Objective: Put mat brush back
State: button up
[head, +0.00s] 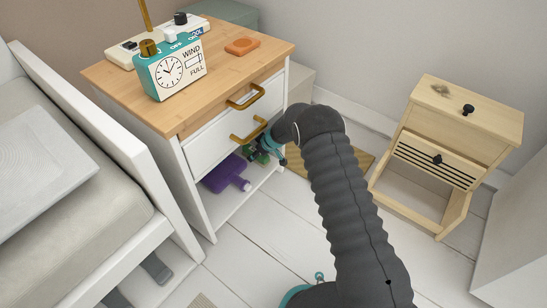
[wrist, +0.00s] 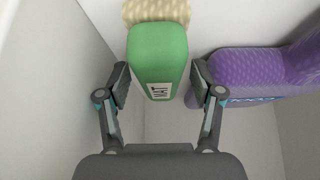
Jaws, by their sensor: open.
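A green block with a small black-on-white label and a cream, bristly end, which looks like the mat brush (wrist: 158,52), lies on the lower shelf. In the wrist view it sits between the two fingers of my gripper (wrist: 160,88), with a small gap at each side. My gripper is open, reaching into the open space under the drawers of the wooden-topped cabinet. In the head view my gripper (head: 262,150) hides most of the brush. A purple object (wrist: 245,72) with a textured top and a handle-like part lies right of the brush; it also shows in the head view (head: 226,174).
The cabinet (head: 125,80) bears a teal clock-faced timer (head: 172,70) and an orange item (head: 242,46). Its brass drawer handles (head: 247,132) are just above my gripper. A bed is at left, a woven mat (head: 360,160) behind my arm, a pale nightstand (head: 465,113) at right.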

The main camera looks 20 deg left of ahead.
jog(key=shift+r+p, duration=0.3)
jog(key=shift+p, duration=0.4)
jog(key=v, duration=0.5)
jog(key=shift+f+b, duration=0.1)
jog(key=shift+b, duration=0.25)
jog(key=s+d+b, duration=0.3)
jog(key=s+d, duration=0.2)
jog(key=d, duration=0.6)
jog(key=s+d+r+m, duration=0.1)
jog(key=s+d+r, duration=0.25)
jog(key=r, duration=0.65)
jog(key=s+d+r+m+t, duration=0.1)
jog(key=s+d+r+m, duration=0.2)
jog(key=r, duration=0.7)
jog(key=s+d+r, duration=0.4)
jog(key=d+r, duration=0.1)
jog(key=r, duration=0.6)
jog(key=s+d+r+m+t+h, duration=0.1)
jog(key=s+d+r+m+h, duration=0.2)
jog(key=s+d, duration=0.6)
jog(key=s+d+r+m+t+h, duration=0.1)
jog(key=s+d+r+m+h, duration=0.2)
jog(key=s+d, duration=0.6)
jog(key=s+r+m, duration=0.2)
jog(key=s+m, duration=0.1)
jog(key=s, duration=0.3)
jog(key=shift+s+r, duration=0.25)
jog(key=shift+r, duration=0.05)
jog(key=shift+d, duration=0.1)
